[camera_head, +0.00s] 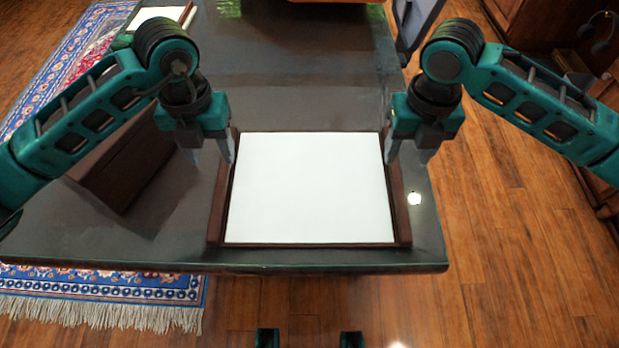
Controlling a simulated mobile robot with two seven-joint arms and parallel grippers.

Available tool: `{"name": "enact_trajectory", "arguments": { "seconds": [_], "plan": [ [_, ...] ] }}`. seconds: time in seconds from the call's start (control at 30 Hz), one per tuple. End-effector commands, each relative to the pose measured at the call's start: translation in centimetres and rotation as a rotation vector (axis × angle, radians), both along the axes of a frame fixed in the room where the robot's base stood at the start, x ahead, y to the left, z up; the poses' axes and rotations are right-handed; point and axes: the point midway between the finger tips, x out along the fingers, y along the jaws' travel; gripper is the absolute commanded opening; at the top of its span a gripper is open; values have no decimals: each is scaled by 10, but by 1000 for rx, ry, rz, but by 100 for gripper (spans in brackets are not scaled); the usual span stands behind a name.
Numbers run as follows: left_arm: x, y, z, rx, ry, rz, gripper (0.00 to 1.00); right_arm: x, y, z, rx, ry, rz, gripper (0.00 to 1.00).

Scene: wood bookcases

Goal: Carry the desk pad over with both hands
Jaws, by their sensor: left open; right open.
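The desk pad (308,190) lies flat near the front edge of the dark, glossy desk (110,228). It has a white sheet and dark brown strips along its left and right sides. My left gripper (212,158) is open at the pad's left side strip, toward its far end. My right gripper (407,158) is open at the pad's right side strip, at about the same depth. The fingers point down. I cannot tell whether any finger touches the pad.
A second pad-like item with a white top (158,16) lies at the desk's far left. A dark grey object (416,22) stands at the far right edge. The desk surface beyond the pad is clear. A patterned rug (100,290) and wood floor (520,270) surround the desk.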

Motion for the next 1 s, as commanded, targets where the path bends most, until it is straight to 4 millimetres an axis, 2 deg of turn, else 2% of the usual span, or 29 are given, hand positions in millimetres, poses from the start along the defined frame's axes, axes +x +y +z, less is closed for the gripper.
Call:
{"name": "enact_trajectory", "arguments": {
  "seconds": [0.03,0.2,0.4,0.53,0.83,1.0],
  "plan": [
    [-1,0,-12,1,5,0,53,-1,0,-12,-1,5,0,53],
    [-1,0,-42,0,3,0,53,-1,0,-42,0,4,-1,53],
    [0,0,-64,0,1,-1,53,0,0,-64,0,1,1,53],
    [0,-1,-70,-1,1,-2,53,0,0,-70,1,0,1,53],
    [0,0,-71,-1,-1,-2,53,0,0,-71,0,0,1,53],
    [0,0,-71,-1,-1,-2,37,0,0,-71,0,-1,1,37]
  ]
}}
